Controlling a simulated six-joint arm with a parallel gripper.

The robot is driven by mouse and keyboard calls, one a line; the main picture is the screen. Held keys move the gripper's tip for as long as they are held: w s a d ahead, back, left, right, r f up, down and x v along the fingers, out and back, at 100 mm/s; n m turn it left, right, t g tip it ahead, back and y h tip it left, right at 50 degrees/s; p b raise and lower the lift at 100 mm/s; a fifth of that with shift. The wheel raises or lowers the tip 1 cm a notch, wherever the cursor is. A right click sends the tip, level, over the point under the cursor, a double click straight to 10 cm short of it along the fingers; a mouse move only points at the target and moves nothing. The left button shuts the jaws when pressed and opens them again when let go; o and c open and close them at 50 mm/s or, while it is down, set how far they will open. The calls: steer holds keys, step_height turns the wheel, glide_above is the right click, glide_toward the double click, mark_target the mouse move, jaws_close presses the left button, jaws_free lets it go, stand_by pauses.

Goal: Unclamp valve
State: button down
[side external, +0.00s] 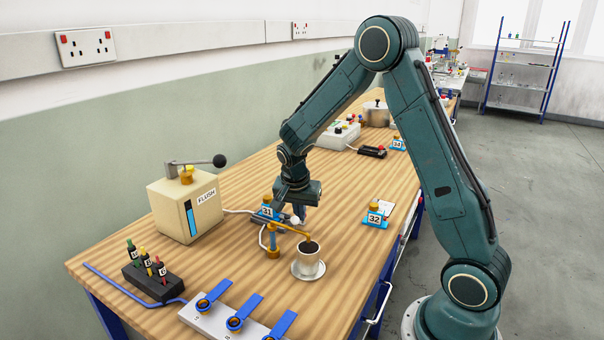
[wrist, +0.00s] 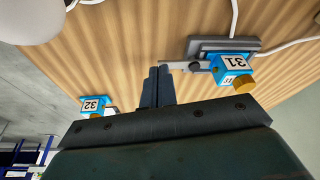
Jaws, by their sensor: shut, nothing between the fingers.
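A blue valve block with a white "31" label (side external: 267,211) and a brass knob sits on the table below and left of my gripper (side external: 300,212). In the wrist view the same block (wrist: 232,66) rests against a dark grey base (wrist: 207,46), with a thin grey bar (wrist: 172,66) reaching from it towards my fingertips. My gripper (wrist: 159,70) is shut and empty, its fingers together close to the end of that bar. I cannot tell whether they touch it. A second blue block, "32" (side external: 376,214), stands to the right; it also shows in the wrist view (wrist: 94,104).
A brass nozzle stand (side external: 272,242) and a cup on a saucer (side external: 309,256) stand in front of my gripper. A FLUSH box with a lever (side external: 187,210) is at left. A blue-handled panel (side external: 236,318) lies at the front edge. Thin cables cross the table near block 31.

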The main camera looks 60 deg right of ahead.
steer(key=shift+s+d+n, duration=0.1)
steer(key=shift+d+n, duration=0.15)
steer(key=shift+n, duration=0.15)
steer(key=d+n, duration=0.1)
steer(key=n+t, duration=0.1)
steer(key=n, duration=0.1)
steer(key=shift+s+d, duration=0.2)
steer(key=shift+d, duration=0.2)
steer(key=d+n, duration=0.1)
steer(key=n, duration=0.1)
steer(key=d+n+t+y, duration=0.1)
steer(key=n, duration=0.1)
steer(key=shift+w+d+n, duration=0.1)
steer(key=shift+d+n, duration=0.2)
steer(key=d+n, duration=0.1)
steer(key=w+n+y, duration=0.1)
steer(key=n, duration=0.1)
steer(key=shift+d, duration=0.4)
steer(key=n, duration=0.1)
steer(key=w+d+n+y, duration=0.1)
steer(key=n, duration=0.1)
steer(key=shift+t, duration=0.3)
steer(key=shift+w+d+n+y, duration=0.15)
steer(key=shift+w+d+n, duration=0.05)
steer(key=shift+n, duration=0.35)
steer(key=shift+w+d+n+y, duration=0.15)
steer(key=shift+w+n, duration=0.05)
steer(key=shift+n, duration=0.35)
steer(key=shift+w+d, duration=0.15)
steer(key=shift+w, duration=0.15)
